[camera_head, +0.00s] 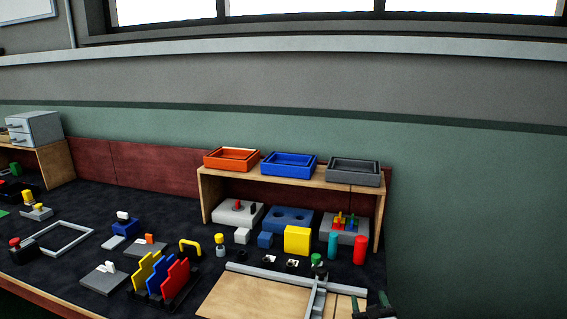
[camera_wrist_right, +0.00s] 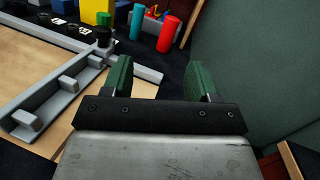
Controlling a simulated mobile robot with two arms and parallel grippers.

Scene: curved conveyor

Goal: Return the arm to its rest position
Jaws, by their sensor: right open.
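My right gripper (camera_head: 371,302) shows at the bottom edge of the head view, right of the wooden board. In the right wrist view its two green fingers (camera_wrist_right: 160,82) stand wide apart with nothing between them. Dark table surface shows beyond the fingers. Most of the right arm is hidden below the head view. My left gripper is in neither view.
A wooden board with grey rails (camera_head: 255,292) lies just left of the gripper. A red cylinder (camera_head: 360,250) and a teal cylinder (camera_head: 332,246) stand behind it. A shelf (camera_head: 300,176) bears several trays. The green wall (camera_head: 470,220) is at right.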

